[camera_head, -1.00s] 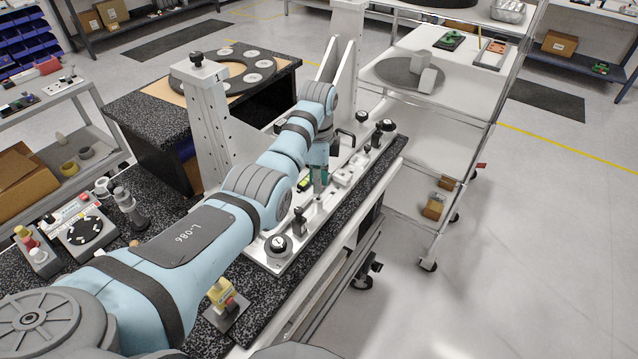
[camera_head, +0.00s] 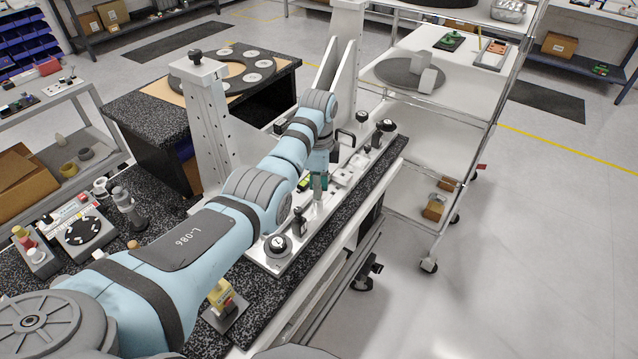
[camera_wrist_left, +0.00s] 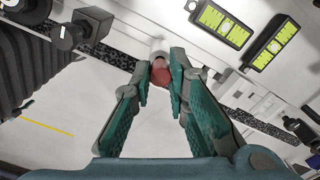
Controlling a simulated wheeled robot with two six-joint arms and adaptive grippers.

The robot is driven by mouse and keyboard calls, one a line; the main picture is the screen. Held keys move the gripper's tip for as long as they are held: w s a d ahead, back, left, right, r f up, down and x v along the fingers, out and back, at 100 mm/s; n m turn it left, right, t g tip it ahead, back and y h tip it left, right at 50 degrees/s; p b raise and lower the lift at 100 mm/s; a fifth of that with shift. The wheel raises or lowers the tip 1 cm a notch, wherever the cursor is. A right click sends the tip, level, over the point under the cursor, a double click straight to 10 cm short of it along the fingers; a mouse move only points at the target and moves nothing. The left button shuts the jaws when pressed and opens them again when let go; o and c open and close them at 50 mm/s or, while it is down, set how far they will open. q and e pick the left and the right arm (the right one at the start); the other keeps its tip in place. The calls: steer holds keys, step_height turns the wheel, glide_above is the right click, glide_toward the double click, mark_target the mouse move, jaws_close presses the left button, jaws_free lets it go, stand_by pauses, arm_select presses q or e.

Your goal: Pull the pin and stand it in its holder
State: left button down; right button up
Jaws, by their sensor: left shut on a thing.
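My left gripper (camera_head: 319,186) is over the pale metal fixture plate (camera_head: 262,256), fingers pointing down. In the left wrist view its fingertips (camera_wrist_left: 161,76) are closed around the red, rounded end of the pin (camera_wrist_left: 161,73). A short pale cylinder (camera_wrist_left: 158,47) shows just beyond the red end; I cannot tell whether it is part of the pin or a socket around it. The pin is too small to make out in the head view. I cannot tell which part is its holder. My right gripper is not in view.
Black knobs stand on the plate, one nearby (camera_head: 299,220) and one at the near end (camera_head: 278,245). A tall metal upright (camera_head: 207,120) stands left of my arm. A wire cart (camera_head: 430,150) stands to the right.

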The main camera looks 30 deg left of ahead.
arm_select(q)
steer(key=shift+f, duration=0.5)
steer(key=c, duration=1.5)
jaws_free()
step_height(320, 180, up, 8)
steer(key=shift+f, duration=0.2)
